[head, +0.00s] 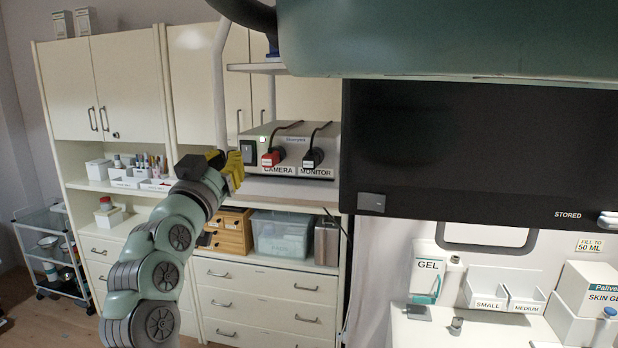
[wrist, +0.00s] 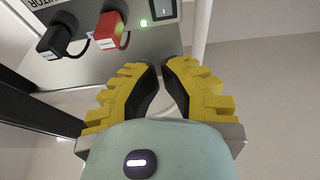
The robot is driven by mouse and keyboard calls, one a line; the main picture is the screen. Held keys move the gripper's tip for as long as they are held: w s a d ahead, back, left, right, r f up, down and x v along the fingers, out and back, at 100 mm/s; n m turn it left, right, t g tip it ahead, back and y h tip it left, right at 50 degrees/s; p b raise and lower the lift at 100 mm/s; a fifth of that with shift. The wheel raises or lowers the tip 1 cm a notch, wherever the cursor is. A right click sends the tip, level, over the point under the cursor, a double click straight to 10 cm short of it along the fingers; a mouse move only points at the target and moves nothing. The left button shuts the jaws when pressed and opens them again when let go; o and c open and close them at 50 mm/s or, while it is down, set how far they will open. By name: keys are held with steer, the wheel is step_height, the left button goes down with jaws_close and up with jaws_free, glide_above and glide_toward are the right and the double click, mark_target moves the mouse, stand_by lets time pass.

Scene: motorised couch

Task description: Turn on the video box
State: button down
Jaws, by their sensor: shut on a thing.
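The video box (head: 290,146) is a grey metal unit on a shelf. The switch (wrist: 164,9) and light (wrist: 143,22) also show upside down in the wrist view. My gripper (head: 236,160) has yellow ribbed fingers and is in front of the box's left end, near the switch. In the wrist view my gripper (wrist: 166,72) has its tips drawn nearly together, beside the panel's edge. I cannot make out anything between them.
A red camera plug (head: 269,159) and a black monitor plug (head: 313,157) stick out of the box front. A large dark screen (head: 470,150) stands close on the right, with a green padded surface (head: 450,45) above. Shelves with storage boxes (head: 284,236) are below.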

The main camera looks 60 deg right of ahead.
steer(key=shift+s+a+p, duration=0.1)
steer(key=shift+s+a, duration=0.2)
steer(key=shift+a, duration=0.45)
steer(key=shift+s+a+p, duration=0.1)
steer(key=shift+s+a, duration=0.2)
steer(key=shift+a, duration=0.45)
steer(key=shift+s+a+p, duration=0.1)
steer(key=shift+s+a, duration=0.2)
steer(key=shift+a, duration=0.45)
